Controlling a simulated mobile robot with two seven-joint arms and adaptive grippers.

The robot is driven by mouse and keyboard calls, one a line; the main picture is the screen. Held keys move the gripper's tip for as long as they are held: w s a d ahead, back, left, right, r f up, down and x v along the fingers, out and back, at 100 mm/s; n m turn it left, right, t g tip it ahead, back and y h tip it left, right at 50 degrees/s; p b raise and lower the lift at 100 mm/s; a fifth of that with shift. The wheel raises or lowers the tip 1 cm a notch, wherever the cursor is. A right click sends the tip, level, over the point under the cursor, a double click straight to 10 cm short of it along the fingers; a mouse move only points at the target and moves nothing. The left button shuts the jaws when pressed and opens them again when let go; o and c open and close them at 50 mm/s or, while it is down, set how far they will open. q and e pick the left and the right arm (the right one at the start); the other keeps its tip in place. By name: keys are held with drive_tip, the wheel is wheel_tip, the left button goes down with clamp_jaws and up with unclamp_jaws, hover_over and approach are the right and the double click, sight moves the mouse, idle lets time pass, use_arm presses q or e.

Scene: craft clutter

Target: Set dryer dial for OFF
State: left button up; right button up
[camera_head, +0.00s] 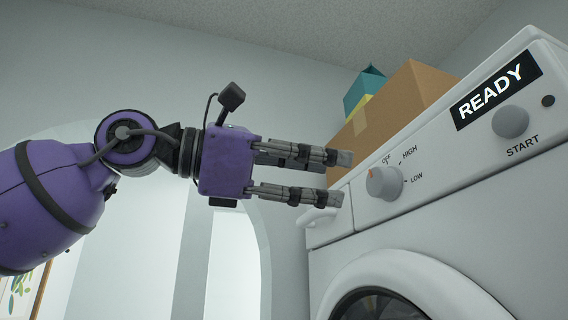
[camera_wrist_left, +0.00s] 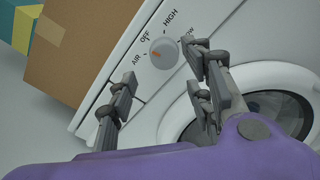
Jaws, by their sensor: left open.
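The dryer dial (camera_head: 384,183) is a round grey knob on the white dryer's front panel, with OFF, HIGH and LOW printed around it. The dial (camera_wrist_left: 164,54) in the left wrist view has an orange mark on its left side, facing the AIR label rather than OFF. My left gripper (camera_head: 339,178) is open and empty, pointing right at the dial with a small gap in front of it. In the left wrist view its fingers (camera_wrist_left: 163,68) lie either side of the dial, apparently not touching. My right gripper is not in view.
The dryer (camera_head: 330,262) has a READY display (camera_head: 497,90), a START knob (camera_head: 510,122) and a round door (camera_head: 420,275) below. A white handle (camera_head: 318,217) sticks out left of the dial. A cardboard box (camera_head: 385,105) and a teal box (camera_head: 362,88) stand on top.

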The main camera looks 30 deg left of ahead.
use_arm(q)
drive_tip(key=shift+v, duration=2.6)
